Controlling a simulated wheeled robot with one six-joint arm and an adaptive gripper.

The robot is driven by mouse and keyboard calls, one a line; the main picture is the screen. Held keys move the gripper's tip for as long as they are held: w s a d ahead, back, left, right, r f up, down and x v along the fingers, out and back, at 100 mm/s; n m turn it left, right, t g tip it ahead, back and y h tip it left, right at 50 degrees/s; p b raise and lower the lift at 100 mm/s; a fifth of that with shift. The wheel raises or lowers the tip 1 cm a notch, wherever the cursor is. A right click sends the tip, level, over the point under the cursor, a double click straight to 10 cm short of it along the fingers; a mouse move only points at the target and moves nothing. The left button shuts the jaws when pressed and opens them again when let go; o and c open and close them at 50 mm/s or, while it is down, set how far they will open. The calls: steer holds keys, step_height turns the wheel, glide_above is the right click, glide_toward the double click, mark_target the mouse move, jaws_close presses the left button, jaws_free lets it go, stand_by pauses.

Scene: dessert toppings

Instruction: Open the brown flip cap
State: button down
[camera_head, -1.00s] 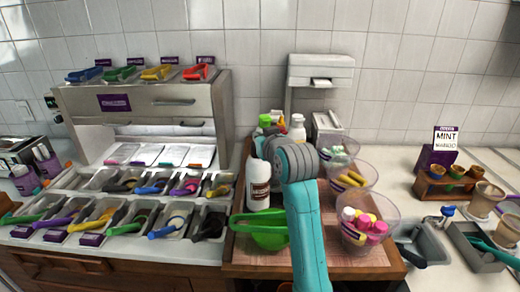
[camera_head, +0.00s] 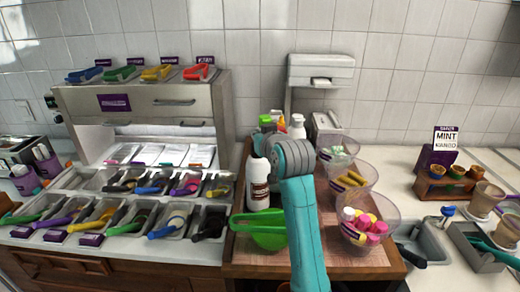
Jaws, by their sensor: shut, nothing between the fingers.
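A white bottle (camera_head: 257,188) with a brown label stands on the wooden board left of my arm. Its top is hidden behind the dark wrist part of my arm, so I cannot see a brown flip cap or whether it is open. My teal arm reaches up the middle of the view, with its grey joint just right of the bottle. My gripper's fingers are hidden behind the arm.
A green bowl (camera_head: 262,233) sits in front of the bottle. Clear bowls of toppings, one with pink and yellow pieces (camera_head: 368,226), line the right of the board (camera_head: 345,263). Another white bottle (camera_head: 297,127) stands behind.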

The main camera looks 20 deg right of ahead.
steer(key=s+r, duration=0.4)
steer(key=s, duration=0.2)
steer(key=shift+d+r, duration=0.2)
steer(key=shift+d, duration=0.05)
